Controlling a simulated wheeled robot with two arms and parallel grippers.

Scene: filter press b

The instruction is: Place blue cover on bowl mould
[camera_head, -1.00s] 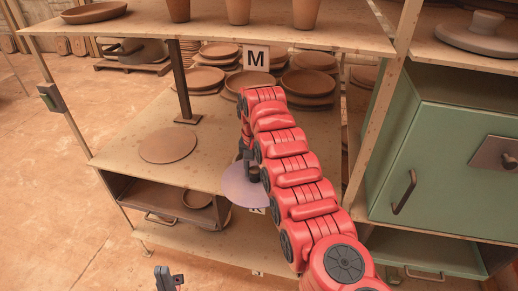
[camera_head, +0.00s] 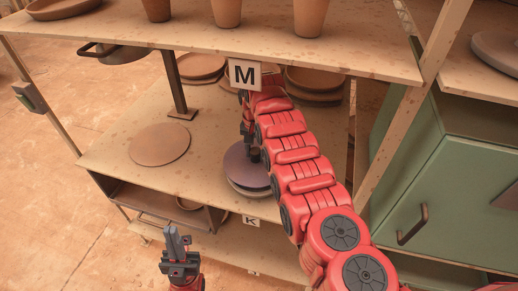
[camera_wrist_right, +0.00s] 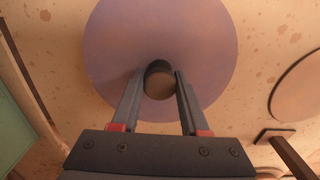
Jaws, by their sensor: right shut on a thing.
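The blue cover (camera_head: 238,166), a purplish-blue disc, is level over the middle shelf, near its front edge. My right gripper (camera_head: 253,157) is shut on the dark round knob (camera_wrist_right: 159,82) at the cover's centre; the wrist view shows a finger on each side of it. The cover (camera_wrist_right: 205,45) fills much of that view. Under it in the head view, the paler rim of a round piece, seemingly the bowl mould (camera_head: 250,192), shows. I cannot tell whether the cover touches it. My left gripper (camera_head: 176,240) is low in front of the shelf, empty; its finger gap is unclear.
A flat brown disc (camera_head: 160,145) lies on the middle shelf, left of the cover. Stacked plates (camera_head: 315,82) stand behind, under the upper shelf with its M sign (camera_head: 245,74). A post (camera_head: 178,85) rises behind the disc. A green cabinet (camera_head: 440,185) is at right.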

